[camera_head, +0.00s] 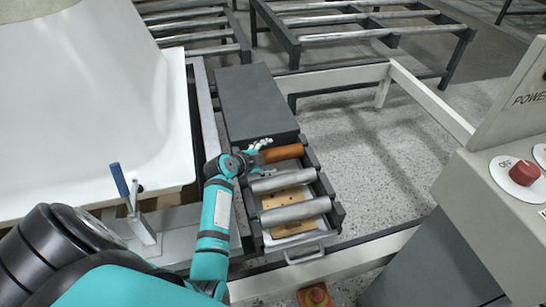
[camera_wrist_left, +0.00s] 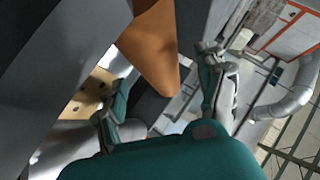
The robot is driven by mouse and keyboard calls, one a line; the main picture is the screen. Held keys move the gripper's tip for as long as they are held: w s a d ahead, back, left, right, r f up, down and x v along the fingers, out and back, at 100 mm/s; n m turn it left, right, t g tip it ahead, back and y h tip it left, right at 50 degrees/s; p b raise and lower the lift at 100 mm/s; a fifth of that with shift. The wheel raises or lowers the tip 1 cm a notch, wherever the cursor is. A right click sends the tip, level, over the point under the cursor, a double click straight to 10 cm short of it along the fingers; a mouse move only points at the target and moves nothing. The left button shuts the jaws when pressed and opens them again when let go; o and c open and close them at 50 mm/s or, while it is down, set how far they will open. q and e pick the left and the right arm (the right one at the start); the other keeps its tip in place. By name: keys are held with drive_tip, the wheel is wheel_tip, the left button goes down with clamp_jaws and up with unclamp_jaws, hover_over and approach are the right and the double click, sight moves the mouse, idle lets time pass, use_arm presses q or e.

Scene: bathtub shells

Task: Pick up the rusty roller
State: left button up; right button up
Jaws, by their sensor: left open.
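The rusty roller (camera_head: 282,153) is an orange-brown cylinder lying across the far end of an open drawer (camera_head: 337,212). In the left wrist view the rusty roller (camera_wrist_left: 150,45) shows large between my open fingers. My left gripper (camera_head: 257,152) is at the roller's left end in the head view. In the wrist view my left gripper (camera_wrist_left: 165,62) has one finger on each side of the roller; I cannot tell whether either touches it. The roller's left end is partly hidden by the gripper. My right gripper is not in view.
Grey rollers (camera_head: 284,181) lie nearer in the drawer, over a perforated tan board (camera_head: 290,197). A dark cabinet top (camera_head: 255,98) is behind. A white tub shell (camera_head: 90,100) stands left, with a blue-handled lever (camera_head: 120,180). A control box (camera_head: 500,160) stands right.

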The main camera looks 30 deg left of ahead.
use_arm(q)
drive_tip(key=x, duration=0.2)
drive_tip(key=shift+w+f, duration=0.2)
drive_tip(key=shift+w, duration=0.2)
clamp_jaws()
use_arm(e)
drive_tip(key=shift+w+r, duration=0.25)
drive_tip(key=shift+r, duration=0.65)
